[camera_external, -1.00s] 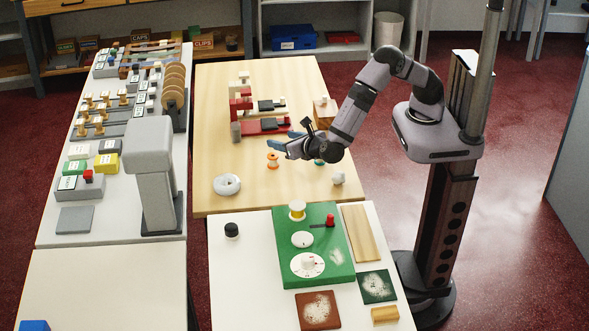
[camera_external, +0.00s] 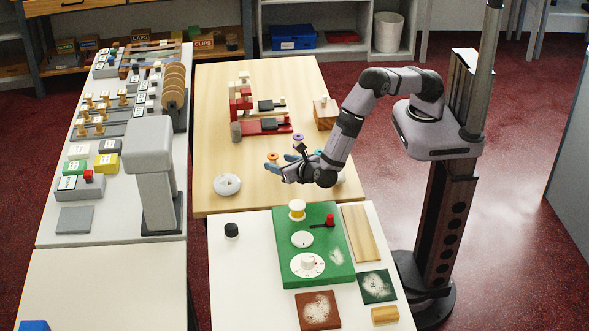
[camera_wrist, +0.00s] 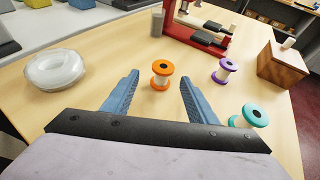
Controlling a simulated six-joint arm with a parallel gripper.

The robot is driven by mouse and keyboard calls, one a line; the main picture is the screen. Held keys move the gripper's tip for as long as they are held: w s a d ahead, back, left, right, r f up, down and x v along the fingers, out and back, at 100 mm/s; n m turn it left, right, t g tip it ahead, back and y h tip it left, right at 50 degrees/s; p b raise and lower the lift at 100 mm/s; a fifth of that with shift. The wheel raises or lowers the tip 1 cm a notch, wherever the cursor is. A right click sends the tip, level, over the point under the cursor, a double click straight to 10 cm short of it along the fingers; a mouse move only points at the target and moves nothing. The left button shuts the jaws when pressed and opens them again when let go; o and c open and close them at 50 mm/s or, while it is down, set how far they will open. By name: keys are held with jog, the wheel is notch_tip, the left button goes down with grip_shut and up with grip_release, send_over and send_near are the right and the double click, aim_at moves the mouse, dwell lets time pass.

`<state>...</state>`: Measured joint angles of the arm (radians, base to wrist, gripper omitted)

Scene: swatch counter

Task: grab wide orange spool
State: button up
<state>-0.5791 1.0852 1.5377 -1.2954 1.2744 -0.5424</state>
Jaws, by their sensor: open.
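The orange spool (camera_wrist: 161,74) stands upright on the wooden table, with a dark hole in its top flange and a pale core. In the wrist view it appears between the two blue fingertips of my gripper (camera_wrist: 160,80), with gaps on both sides. In the outside view the top of the orange spool (camera_external: 272,156) shows just behind my gripper (camera_external: 280,165), and a finger hides its lower part. My gripper is open and empty, low and pointing left. I cannot tell exactly how far the fingertips reach around the spool.
A purple spool (camera_wrist: 225,70) and a teal spool (camera_wrist: 250,115) stand to the right. A clear coil (camera_wrist: 56,68) lies at left. A red frame (camera_wrist: 190,25) and a wooden block (camera_wrist: 283,64) stand behind. Table between coil and fingers is clear.

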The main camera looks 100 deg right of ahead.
aim_at(276, 160)
jog(key=x, duration=0.1)
jog(key=p+x, duration=0.1)
jog(key=x, duration=0.1)
jog(key=p+x, duration=0.1)
jog(key=shift+d+r, duration=0.2)
jog(key=shift+d, duration=0.15)
jog(key=shift+w+d+f, duration=0.2)
jog(key=shift+d+f, duration=0.05)
jog(key=shift+d, duration=0.05)
jog(key=c, duration=1.1)
